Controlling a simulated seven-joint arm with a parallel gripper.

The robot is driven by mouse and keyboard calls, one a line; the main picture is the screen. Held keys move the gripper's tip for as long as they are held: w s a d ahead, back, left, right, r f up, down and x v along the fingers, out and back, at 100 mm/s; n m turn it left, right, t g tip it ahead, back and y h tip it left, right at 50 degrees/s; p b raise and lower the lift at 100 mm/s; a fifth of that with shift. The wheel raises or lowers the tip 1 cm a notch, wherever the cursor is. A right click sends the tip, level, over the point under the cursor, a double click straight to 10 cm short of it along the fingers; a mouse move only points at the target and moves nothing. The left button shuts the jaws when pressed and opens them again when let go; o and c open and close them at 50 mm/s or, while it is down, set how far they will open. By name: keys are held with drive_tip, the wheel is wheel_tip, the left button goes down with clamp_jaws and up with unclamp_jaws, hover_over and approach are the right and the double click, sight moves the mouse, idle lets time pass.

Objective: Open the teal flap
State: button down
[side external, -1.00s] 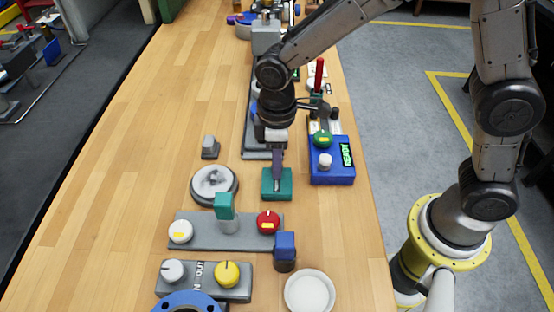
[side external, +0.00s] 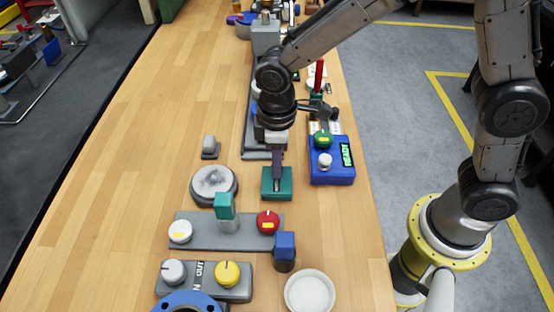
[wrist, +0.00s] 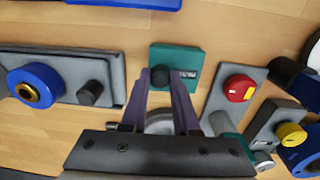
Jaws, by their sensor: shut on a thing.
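The teal flap shows as a small teal box-like piece (side external: 285,191) flat on the table in the side view. It also shows at the top centre of the wrist view (wrist: 189,58). A dark round knob (wrist: 160,75) stands on it, towards one side, next to a small pale label. My gripper (side external: 277,182) points down at the teal piece from above. In the wrist view my gripper (wrist: 160,86) has its two purple-grey fingers closed on the knob. The fingertips hide part of the knob, and I cannot tell whether the flap is raised.
A blue box with a READY display (side external: 333,165) stands close on the right. A grey round dial (side external: 214,185) is on the left. A grey panel (side external: 192,237) with a red knob (side external: 268,222) lies in front. The table's left side is clear.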

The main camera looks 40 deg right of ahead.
sight(277, 193)
drive_tip(key=shift+s+a+r+t+h, duration=0.25)
drive_tip(key=shift+r+t+h, duration=0.1)
drive_tip(key=shift+t+h, duration=0.2)
drive_tip(key=shift+s+a+r+t+h, duration=0.2)
drive_tip(key=shift+a+r+t+h, duration=0.1)
drive_tip(key=shift+t+h, duration=0.2)
drive_tip(key=shift+s+a+r+t+h, duration=0.45)
drive_tip(key=shift+t+h, duration=0.4)
drive_tip(key=shift+t, duration=0.1)
drive_tip(key=shift+s+a+r+t+h, duration=0.25)
drive_tip(key=shift+s+a+t+h, duration=0.25)
drive_tip(key=shift+t+h, duration=0.4)
drive_tip(key=shift+s+a+r+t+h, duration=0.2)
drive_tip(key=shift+s+a+t+h, duration=0.3)
drive_tip(key=shift+t+h, duration=0.35)
drive_tip(key=shift+d, duration=0.1)
drive_tip(key=c, duration=0.7)
unclamp_jaws()
drive_tip(key=shift+o, duration=0.2)
